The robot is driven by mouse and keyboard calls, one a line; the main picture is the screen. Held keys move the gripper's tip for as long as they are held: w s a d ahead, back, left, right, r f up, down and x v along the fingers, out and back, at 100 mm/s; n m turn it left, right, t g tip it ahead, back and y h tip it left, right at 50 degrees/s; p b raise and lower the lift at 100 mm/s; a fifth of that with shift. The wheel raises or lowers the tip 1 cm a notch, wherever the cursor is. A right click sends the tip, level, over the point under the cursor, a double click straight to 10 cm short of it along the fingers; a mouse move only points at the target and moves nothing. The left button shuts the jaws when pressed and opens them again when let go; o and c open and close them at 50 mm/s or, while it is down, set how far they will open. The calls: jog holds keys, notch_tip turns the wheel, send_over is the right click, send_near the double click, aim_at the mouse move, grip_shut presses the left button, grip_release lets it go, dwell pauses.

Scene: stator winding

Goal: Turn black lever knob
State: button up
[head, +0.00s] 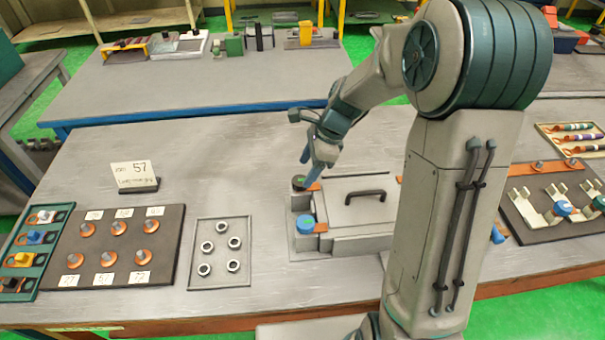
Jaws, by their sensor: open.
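The black knob (298,182) sits at the back left corner of a grey box-like fixture (345,242), on an orange bar. A blue knob (305,224) sits in front of it, beside another orange piece. My gripper (307,183) points down at the black knob from above and slightly to its right. Its fingers are open and seen nearly edge-on, with the tips close to the knob. I cannot tell whether they touch it.
The fixture's lid (350,208) has a black handle (365,195). My arm hides part of the table at right. Bare tabletop lies behind the card.

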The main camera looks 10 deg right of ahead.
aim_at(300, 180)
jog(key=shift+x, duration=1.95)
jog(key=c, duration=1)
